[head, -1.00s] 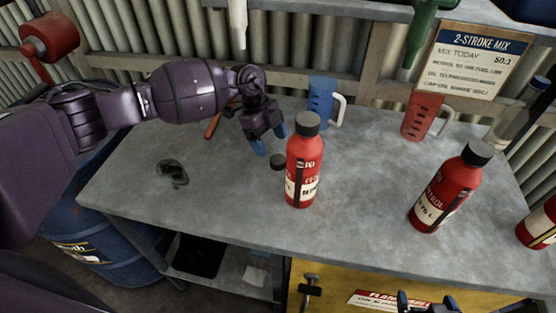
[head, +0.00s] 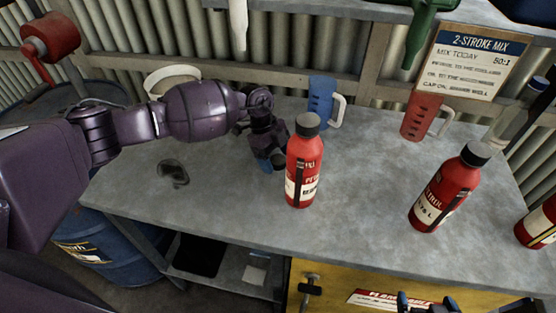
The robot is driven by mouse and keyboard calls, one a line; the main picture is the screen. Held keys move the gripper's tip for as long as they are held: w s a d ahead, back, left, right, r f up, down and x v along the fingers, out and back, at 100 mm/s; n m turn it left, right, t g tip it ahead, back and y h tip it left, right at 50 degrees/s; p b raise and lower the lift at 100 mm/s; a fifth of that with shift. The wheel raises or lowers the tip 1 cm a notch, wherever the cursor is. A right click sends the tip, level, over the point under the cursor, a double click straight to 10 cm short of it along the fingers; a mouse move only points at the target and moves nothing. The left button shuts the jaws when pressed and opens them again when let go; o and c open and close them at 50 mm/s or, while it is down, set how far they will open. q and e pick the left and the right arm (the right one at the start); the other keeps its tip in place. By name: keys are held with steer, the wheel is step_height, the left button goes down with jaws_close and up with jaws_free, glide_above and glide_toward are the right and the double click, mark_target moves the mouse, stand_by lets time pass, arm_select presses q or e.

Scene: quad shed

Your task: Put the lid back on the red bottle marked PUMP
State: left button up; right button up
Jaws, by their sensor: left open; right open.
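A red bottle (head: 303,178) stands upright at the middle of the bench with a dark cap on top; its label is too small to read surely. Another red bottle (head: 446,190), with a label like PETROL, stands upright to the right, also dark-capped. A small black lid (head: 281,159) lies on the bench just left of the middle bottle. My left gripper (head: 271,162) is open and low at this lid; whether its fingers touch the lid is hard to tell. My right gripper (head: 427,304) is open at the bottom edge, mostly cut off, away from the bottles.
A blue jug (head: 320,102) and a red jug (head: 417,118) stand at the back. A third red container (head: 540,222) is at the right edge. A dark ring-like object (head: 172,172) lies at left. A sign (head: 470,62) stands behind. The front middle of the bench (head: 365,215) is clear.

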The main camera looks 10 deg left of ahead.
mark_target(281, 162)
arm_select(q)
steer(key=c, duration=1.1)
steer(key=shift+o, duration=0.2)
steer(key=shift+r, duration=0.6)
step_height(281, 162, up, 3)
steer(key=shift+s+f, duration=0.15)
steer(key=shift+f, duration=0.05)
steer(key=s, duration=1.7)
steer(key=shift+s+f, duration=0.15)
steer(key=shift+s, duration=0.2)
